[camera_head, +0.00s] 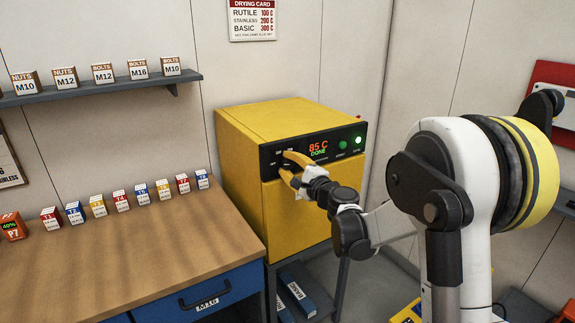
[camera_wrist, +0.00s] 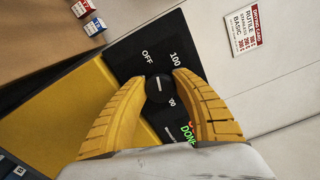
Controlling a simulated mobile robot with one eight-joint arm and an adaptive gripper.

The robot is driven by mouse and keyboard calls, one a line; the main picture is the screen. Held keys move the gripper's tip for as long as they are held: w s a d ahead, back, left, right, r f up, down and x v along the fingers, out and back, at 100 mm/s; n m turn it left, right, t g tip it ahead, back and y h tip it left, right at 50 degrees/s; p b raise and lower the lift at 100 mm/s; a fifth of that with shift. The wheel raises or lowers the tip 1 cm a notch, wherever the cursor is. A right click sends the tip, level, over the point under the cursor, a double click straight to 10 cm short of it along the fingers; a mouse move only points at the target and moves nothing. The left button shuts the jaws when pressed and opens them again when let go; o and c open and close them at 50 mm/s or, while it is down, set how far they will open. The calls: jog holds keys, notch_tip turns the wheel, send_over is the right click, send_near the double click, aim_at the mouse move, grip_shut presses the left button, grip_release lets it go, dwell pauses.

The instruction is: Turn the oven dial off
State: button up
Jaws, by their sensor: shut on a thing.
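The yellow oven (camera_head: 275,205) stands in the corner beyond the bench, with a black control panel (camera_head: 347,139) along its upper front. The panel display (camera_head: 318,148) reads 85 C and DONE, and a green light glows at its right. In the wrist view the round black dial (camera_wrist: 158,88) sits between the yellow fingers of my gripper (camera_wrist: 159,90). The fingers are closed on its sides. OFF, 100 and a partly covered number ending in 00 are printed around the dial. In the head view my gripper (camera_head: 290,167) covers the dial at the panel's left part.
A wooden bench (camera_head: 130,245) with a row of small coloured boxes (camera_head: 119,200) is left of the oven. A shelf (camera_head: 100,87) with labelled boxes hangs above. A drying card (camera_head: 253,19) is on the wall. Blue boxes (camera_head: 297,292) lie under the oven.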

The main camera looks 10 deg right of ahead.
jog(key=shift+f+n, duration=0.1)
jog(key=shift+n, duration=1.4)
jog(key=o, duration=1.2)
jog(key=v, duration=1.2)
